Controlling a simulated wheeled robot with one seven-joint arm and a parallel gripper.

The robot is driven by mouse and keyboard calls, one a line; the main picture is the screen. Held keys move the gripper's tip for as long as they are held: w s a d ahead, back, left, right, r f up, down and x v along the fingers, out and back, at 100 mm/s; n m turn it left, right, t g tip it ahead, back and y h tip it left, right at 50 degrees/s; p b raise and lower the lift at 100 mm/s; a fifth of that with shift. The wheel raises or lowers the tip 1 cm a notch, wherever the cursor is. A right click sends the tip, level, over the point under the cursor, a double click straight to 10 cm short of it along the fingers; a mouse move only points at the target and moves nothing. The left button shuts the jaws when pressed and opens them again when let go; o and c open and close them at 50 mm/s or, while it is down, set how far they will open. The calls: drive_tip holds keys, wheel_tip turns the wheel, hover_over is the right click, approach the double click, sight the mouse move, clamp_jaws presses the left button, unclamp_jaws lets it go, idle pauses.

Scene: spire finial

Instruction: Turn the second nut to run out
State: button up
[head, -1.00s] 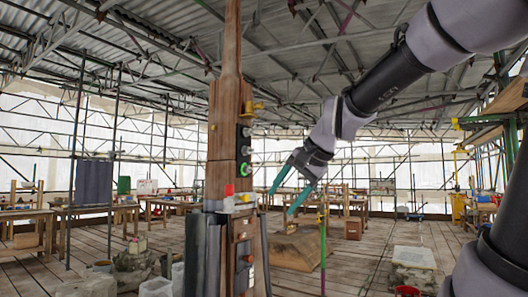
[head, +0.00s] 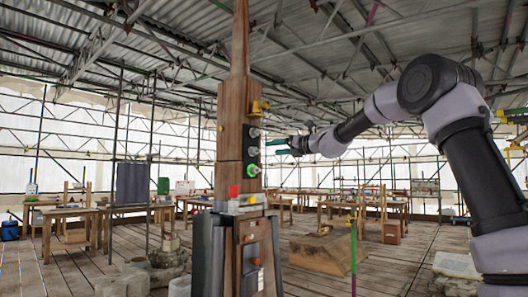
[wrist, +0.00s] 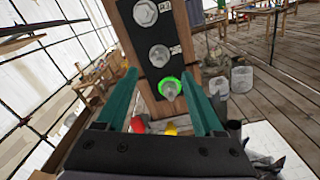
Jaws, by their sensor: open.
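A wooden post (head: 230,120) carries a black plate with three pale nuts in a column. The middle nut (head: 253,151) also shows in the wrist view (wrist: 159,55). The bottom nut (head: 253,170) has a green ring around it, and it sits between the fingers in the wrist view (wrist: 170,88). The top nut (head: 254,132) is plain. My gripper (head: 284,147) is open and empty, to the right of the plate at about the middle nut's height. Its teal fingers (wrist: 160,78) point at the plate; I see no contact with any nut.
A wooden block (head: 325,254) and workbenches stand farther off.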

sight(257, 150)
drive_tip(key=x, duration=0.9)
drive_tip(key=shift+w+a, duration=0.1)
drive_tip(key=shift+a, duration=0.1)
clamp_jaws()
